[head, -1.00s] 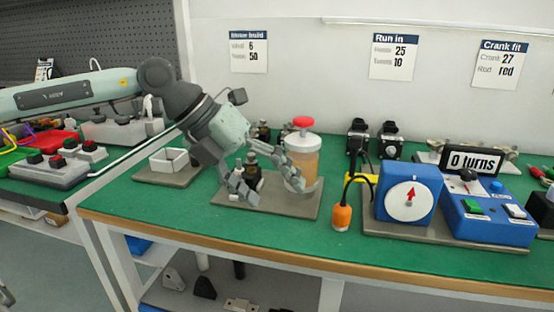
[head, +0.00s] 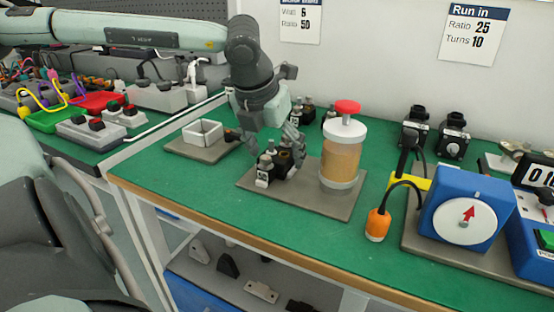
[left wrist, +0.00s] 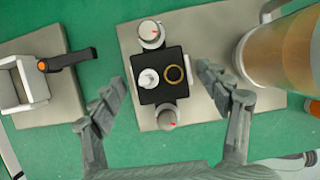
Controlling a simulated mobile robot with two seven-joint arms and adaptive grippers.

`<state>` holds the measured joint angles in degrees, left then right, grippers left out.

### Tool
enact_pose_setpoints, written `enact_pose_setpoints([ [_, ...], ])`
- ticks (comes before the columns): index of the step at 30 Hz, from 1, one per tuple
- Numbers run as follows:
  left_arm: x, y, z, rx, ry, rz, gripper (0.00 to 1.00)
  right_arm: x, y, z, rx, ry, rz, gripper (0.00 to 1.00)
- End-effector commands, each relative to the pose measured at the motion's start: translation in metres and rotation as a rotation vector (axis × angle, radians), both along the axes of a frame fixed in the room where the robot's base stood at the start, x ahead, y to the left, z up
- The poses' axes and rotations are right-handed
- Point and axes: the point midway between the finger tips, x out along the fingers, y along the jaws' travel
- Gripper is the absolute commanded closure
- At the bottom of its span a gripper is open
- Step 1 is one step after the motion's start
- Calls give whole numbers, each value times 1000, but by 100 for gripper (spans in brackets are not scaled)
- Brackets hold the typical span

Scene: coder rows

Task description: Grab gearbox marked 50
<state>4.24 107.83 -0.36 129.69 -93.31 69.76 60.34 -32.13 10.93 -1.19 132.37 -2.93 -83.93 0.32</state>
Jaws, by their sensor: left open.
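A small black gearbox (head: 284,164) stands on a grey plate on the green bench, left of a tall jar with a red knob. In the left wrist view the black gearbox (left wrist: 160,68) shows from above, with a white knob and a brass ring on top and a pale round part at each end. My left gripper (head: 273,149) points down just over it, partly hiding it. In the wrist view the open left gripper (left wrist: 161,80) has one finger on each side, with gaps to the box. My right gripper is not in view.
The jar (head: 341,156) stands close right of the gearbox on the same plate (head: 325,203). A white open box (head: 202,133) is at left. Other dark units (head: 307,108) stand behind. An orange plug (head: 377,225) and a blue dial box (head: 467,215) are at right.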

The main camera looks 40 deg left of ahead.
Motion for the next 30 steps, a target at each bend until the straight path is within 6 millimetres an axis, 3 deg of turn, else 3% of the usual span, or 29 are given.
enact_pose_setpoints([
  [8,1,0,-3,-1,-1,0,25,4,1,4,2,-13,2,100],
  [24,1,0,-3,-1,0,0,92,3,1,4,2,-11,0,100],
  [30,2,0,-2,0,-3,0,93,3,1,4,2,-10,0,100],
])
